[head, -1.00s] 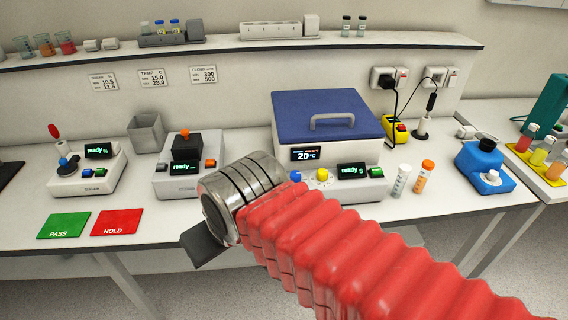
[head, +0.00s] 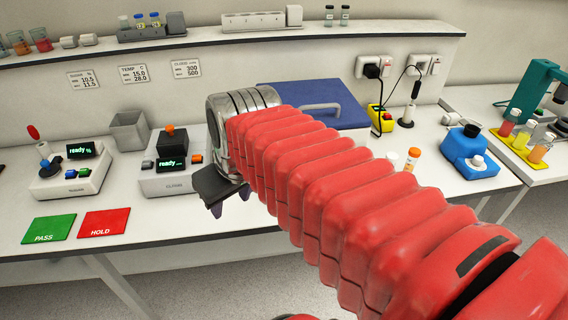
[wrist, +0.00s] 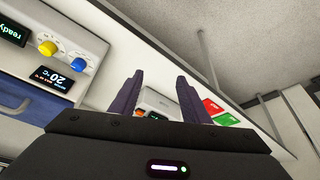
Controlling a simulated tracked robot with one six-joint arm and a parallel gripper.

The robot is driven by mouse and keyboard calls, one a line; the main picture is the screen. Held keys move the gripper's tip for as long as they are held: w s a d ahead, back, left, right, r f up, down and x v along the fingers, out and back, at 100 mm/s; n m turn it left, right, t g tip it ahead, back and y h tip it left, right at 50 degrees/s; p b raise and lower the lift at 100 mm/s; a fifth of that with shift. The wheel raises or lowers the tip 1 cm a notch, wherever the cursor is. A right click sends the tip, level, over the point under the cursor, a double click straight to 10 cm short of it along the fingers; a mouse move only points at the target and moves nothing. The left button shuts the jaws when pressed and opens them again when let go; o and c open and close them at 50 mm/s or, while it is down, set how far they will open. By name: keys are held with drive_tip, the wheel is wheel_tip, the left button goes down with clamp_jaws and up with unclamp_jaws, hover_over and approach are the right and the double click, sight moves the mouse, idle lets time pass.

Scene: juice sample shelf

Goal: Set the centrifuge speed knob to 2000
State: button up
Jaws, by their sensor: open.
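The centrifuge is a white box with a blue lid (head: 350,112) and a grey handle. In the head view my arm hides its front panel. In the wrist view the panel (wrist: 25,65) is at upper left, with a yellow knob (wrist: 48,47), a blue knob (wrist: 78,65), a "20 °C" display (wrist: 52,79) and a partly cut-off "ready" display (wrist: 13,32). I cannot read any knob marks or tell which knob sets speed. My gripper (head: 229,200) is open and empty, left of the centrifuge; its fingers (wrist: 158,76) point away from the knobs.
Left of my gripper are a device with an orange knob (head: 175,178), a joystick device (head: 72,175), and green (head: 50,228) and red (head: 103,223) pads. Orange-capped (head: 414,155) and white-capped vials and a blue device (head: 470,152) are at right. A shelf (head: 260,35) runs behind.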

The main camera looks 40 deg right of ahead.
drive_tip(key=w+d+r+m, duration=0.1)
drive_tip(key=d+r, duration=0.1)
drive_tip(key=d, duration=0.8)
drive_tip(key=w+d+r, duration=0.1)
drive_tip(key=d+r, duration=0.1)
drive_tip(key=d, duration=0.8)
drive_tip(key=shift+d+r+m, duration=0.2)
drive_tip(key=shift+r+m, duration=0.05)
drive_tip(key=shift+m, duration=0.15)
drive_tip(key=x, duration=1.3)
drive_tip(key=shift+f, duration=0.45)
drive_tip(key=shift+c, duration=0.5)
